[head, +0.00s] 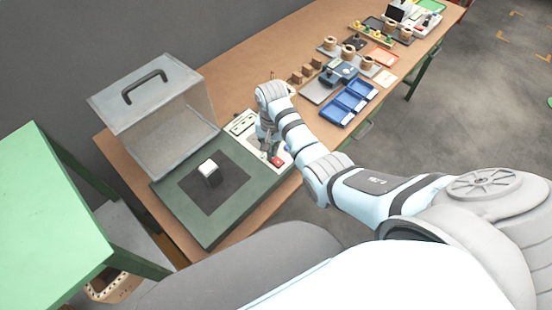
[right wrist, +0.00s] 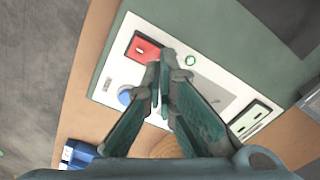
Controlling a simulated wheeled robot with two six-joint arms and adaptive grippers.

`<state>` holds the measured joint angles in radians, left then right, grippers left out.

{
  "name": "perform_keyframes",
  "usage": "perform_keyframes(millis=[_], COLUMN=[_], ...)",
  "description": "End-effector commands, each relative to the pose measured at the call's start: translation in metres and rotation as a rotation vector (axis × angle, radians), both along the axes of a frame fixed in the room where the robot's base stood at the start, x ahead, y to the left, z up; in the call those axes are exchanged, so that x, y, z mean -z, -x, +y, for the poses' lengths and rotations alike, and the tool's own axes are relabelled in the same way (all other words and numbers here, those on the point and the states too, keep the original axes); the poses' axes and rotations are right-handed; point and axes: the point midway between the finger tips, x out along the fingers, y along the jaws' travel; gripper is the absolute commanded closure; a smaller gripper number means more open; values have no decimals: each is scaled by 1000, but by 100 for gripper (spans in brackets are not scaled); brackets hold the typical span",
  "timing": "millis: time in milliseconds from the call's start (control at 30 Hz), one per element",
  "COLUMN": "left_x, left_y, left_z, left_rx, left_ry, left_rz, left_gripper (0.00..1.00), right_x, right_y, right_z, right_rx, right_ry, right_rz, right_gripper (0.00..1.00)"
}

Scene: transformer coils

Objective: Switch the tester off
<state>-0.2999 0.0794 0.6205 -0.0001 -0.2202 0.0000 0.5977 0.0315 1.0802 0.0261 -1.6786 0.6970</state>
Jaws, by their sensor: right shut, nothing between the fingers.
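The red switch also shows in the head view (head: 277,161). My right gripper (right wrist: 160,68) is shut and empty over the panel, its tips close beside the red switch; contact cannot be told. It hides the panel's middle. My left gripper is not in view.
A clear cover with a black handle (head: 144,87) stands open behind the base. A white-topped block (head: 208,167) sits on the base's dark mat. Blue trays (head: 338,110), coils (head: 348,52) and other parts fill the bench's far end. A green table (head: 50,215) stands at left.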

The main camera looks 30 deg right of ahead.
Motion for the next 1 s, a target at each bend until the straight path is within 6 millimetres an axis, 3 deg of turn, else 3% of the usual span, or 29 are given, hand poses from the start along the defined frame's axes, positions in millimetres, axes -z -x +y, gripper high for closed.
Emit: perform_keyframes(millis=[1000], left_x=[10], left_y=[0], left_z=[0], left_rx=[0], left_ry=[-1], left_rz=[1], left_gripper=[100], right_x=[16], right_y=[0], right_z=[0], right_rx=[0], right_ry=[-1], right_rz=[-1], right_gripper=[100])
